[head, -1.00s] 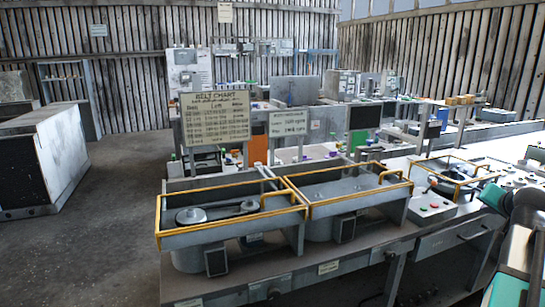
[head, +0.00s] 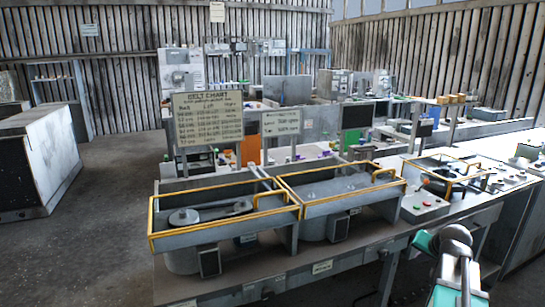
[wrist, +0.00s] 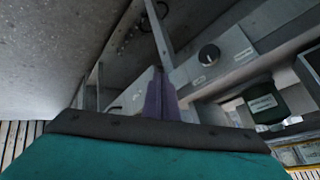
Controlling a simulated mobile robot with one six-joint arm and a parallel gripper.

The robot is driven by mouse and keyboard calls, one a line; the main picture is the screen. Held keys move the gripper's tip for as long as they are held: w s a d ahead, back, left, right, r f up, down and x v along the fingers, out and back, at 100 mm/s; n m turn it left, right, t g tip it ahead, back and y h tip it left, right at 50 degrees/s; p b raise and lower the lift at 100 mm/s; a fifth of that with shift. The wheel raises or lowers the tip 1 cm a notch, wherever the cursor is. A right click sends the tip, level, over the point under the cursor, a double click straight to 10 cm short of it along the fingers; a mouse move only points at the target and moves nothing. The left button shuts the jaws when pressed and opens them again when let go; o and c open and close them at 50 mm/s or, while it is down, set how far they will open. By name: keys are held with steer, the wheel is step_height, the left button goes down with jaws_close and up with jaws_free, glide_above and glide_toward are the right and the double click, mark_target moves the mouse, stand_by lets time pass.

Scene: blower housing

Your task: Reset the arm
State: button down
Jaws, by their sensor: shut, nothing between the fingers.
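My gripper (wrist: 160,84) shows in the wrist view, beyond the dark and teal wrist casing. Its narrow purple-grey fingers are together with nothing between them. They appear clear of the grey bench parts behind them, though the exact gap is hard to judge. In the head view my teal and grey arm is bent at the lower right, in front of the bench; I cannot make out the fingers there.
Two grey housings with yellow rails, a left one (head: 215,233) and a right one (head: 345,208), stand on the long bench (head: 325,262). A control box (head: 424,206) is right of them. A belt chart (head: 208,118) stands behind. Open floor (head: 95,255) lies at left.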

steer(key=s+a+f+n+g+y, duration=0.25)
steer(key=s+a+f, duration=0.25)
steer(key=a+f, duration=0.9)
steer(key=s+a+f+n+g+y, duration=0.15)
steer(key=s+a+f+g, duration=0.25)
steer(key=a+f, duration=1.05)
steer(key=s+a+f+n+g, duration=0.2)
steer(key=s+a+f, duration=0.3)
steer(key=s+f, duration=0.5)
steer(key=s+a+f+n+g+h, duration=0.1)
steer(key=s+a+f+n+g, duration=0.2)
steer(key=s+f, duration=0.7)
steer(key=s+a+g, duration=0.1)
steer(key=s+a, duration=0.1)
steer(key=s, duration=0.5)
steer(key=shift+s+a+h, duration=0.15)
steer(key=shift+s+h, duration=0.15)
steer(key=shift+g, duration=0.25)
